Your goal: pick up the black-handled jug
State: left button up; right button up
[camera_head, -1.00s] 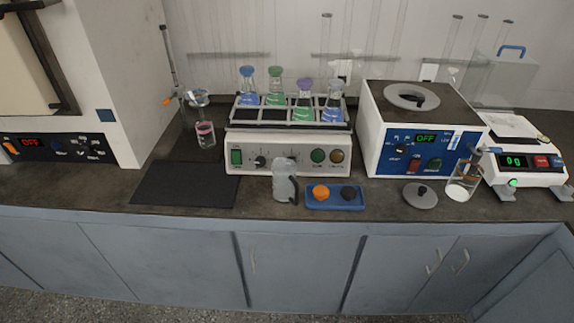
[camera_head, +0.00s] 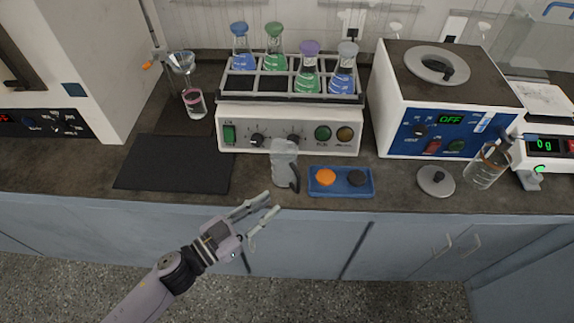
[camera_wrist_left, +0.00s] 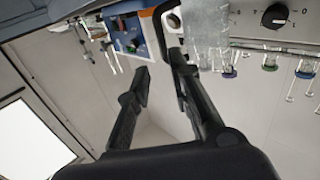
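The black-handled jug (camera_head: 284,160) is clear and stands upright on the dark bench, in front of the shaker. Its black handle is on its right, facing the bench's front edge. In the left wrist view the jug (camera_wrist_left: 207,25) shows upside down at the top, beyond the fingertips. My left gripper (camera_head: 272,202) is in front of the bench edge, just below the jug in the head view. Its two fingers are apart, with nothing between them, as the left wrist view (camera_wrist_left: 158,68) also shows. It does not touch the jug. My right gripper is out of view.
A blue tray (camera_head: 341,192) with an orange and a black piece is right of the jug. The flask shaker (camera_head: 290,142) stands close behind. A grey lid (camera_head: 436,181) and glass beaker (camera_head: 486,167) are farther right. A black mat (camera_head: 173,164) lies clear at left.

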aim_at(299, 182)
pick_arm(q)
jog(key=x, duration=0.5)
jog(key=shift+w+p, duration=0.15)
jog(key=shift+p, duration=0.2)
jog(key=x, duration=0.5)
jog(key=shift+w+d+f+p, duration=0.1)
jog(key=shift+w+f+p, duration=0.1)
jog(key=shift+p, duration=0.2)
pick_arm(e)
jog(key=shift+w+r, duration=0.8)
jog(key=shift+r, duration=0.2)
pick_arm(q)
jog(key=shift+c, duration=0.4)
grip_shut()
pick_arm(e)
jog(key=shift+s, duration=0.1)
pick_arm(q)
jog(key=shift+r, duration=0.1)
